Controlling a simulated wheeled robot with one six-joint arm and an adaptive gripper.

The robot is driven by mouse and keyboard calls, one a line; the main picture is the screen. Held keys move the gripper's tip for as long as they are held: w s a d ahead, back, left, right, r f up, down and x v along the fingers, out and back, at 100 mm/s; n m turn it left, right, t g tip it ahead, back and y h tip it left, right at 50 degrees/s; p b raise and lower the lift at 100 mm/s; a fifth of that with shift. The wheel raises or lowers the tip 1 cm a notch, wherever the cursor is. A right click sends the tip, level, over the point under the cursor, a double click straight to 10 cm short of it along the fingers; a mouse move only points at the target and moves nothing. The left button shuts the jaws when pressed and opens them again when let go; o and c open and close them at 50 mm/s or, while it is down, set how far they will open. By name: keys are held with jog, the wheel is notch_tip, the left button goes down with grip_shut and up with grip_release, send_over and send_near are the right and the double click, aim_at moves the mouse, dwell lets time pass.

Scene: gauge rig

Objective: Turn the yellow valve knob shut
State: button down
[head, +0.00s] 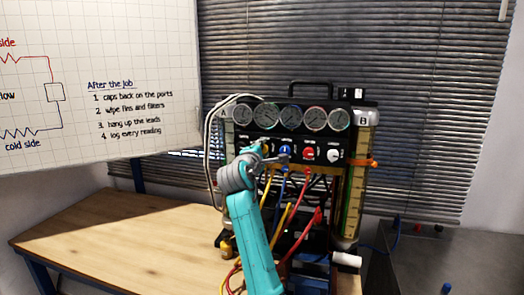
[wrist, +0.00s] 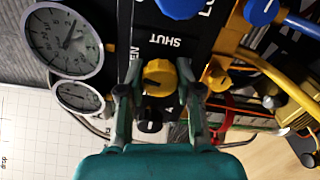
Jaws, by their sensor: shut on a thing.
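The yellow valve knob (wrist: 160,76) sits on the black panel of the gauge rig in the wrist view. My gripper (wrist: 160,92) has one finger on each side of it and is shut on it. A short dark mark shows on the knob's face. The word SHUT (wrist: 165,41) is printed upside down above the knob, and a partly hidden label ending in EN is to its left. In the head view my gripper (head: 266,156) is at the panel's left knob, and my arm and wrist cover much of that area.
Blue knobs (wrist: 262,10) and a yellow hose (wrist: 275,70) are close by. A black knob (wrist: 150,118) lies between the fingers' bases. Gauges (head: 291,117) line the rig's top. Red and yellow hoses hang below. The wooden table (head: 120,235) is clear at left.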

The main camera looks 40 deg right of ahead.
jog(key=m, duration=1.1)
jog(key=shift+m, duration=2.1)
jog(key=c, duration=0.8)
grip_release()
jog(key=shift+o, duration=0.2)
jog(key=v, duration=1.2)
